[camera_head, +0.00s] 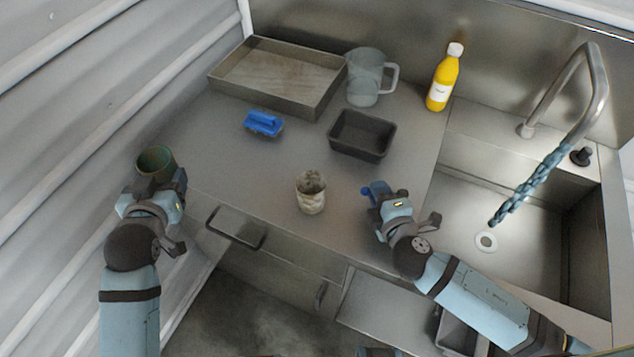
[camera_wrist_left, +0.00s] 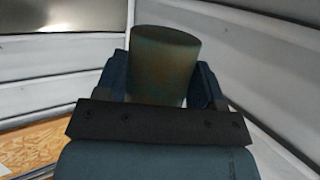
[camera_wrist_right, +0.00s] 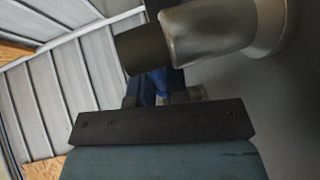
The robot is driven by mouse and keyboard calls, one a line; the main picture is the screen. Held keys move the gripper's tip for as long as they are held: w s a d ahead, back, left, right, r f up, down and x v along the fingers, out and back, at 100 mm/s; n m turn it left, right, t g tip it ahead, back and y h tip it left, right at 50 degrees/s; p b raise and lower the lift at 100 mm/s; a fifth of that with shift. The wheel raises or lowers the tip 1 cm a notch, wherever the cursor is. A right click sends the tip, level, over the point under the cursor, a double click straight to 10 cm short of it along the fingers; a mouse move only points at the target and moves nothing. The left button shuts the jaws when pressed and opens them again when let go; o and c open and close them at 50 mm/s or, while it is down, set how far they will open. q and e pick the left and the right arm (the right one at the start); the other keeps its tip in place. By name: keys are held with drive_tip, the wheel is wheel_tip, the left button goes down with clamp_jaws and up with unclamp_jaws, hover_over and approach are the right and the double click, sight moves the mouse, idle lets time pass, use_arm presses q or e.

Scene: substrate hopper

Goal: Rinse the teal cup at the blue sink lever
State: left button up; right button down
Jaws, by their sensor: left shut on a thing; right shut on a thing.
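The teal cup (camera_head: 157,160) is dull green-brown and upright at the left edge of the counter. My left gripper (camera_head: 160,180) is shut on it, and it also shows between the fingers in the left wrist view (camera_wrist_left: 165,65). My right gripper (camera_head: 384,196) is at the counter's front edge, left of the sink. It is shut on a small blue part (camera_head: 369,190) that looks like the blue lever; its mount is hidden. A blue twisted stream (camera_head: 530,185) runs from the tap (camera_head: 597,80) down to the drain (camera_head: 486,241) in the sink (camera_head: 530,240).
A beige stained cup (camera_head: 312,201) stands between the grippers. Behind are a dark tin (camera_head: 361,150), blue brush (camera_head: 263,123), metal tray (camera_head: 215,84), clear jug (camera_head: 363,94) and yellow bottle (camera_head: 442,84). The white ribbed wall (camera_head: 70,130) is close to my left gripper.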

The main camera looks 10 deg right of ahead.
use_arm(q)
drive_tip(key=shift+s+a, duration=0.1)
drive_tip(key=shift+a, duration=0.05)
drive_tip(key=shift+f, duration=0.1)
use_arm(e)
drive_tip(key=c, duration=1.1)
unclamp_jaws()
drive_tip(key=shift+w, duration=0.1)
drive_tip(key=shift+c, duration=0.2)
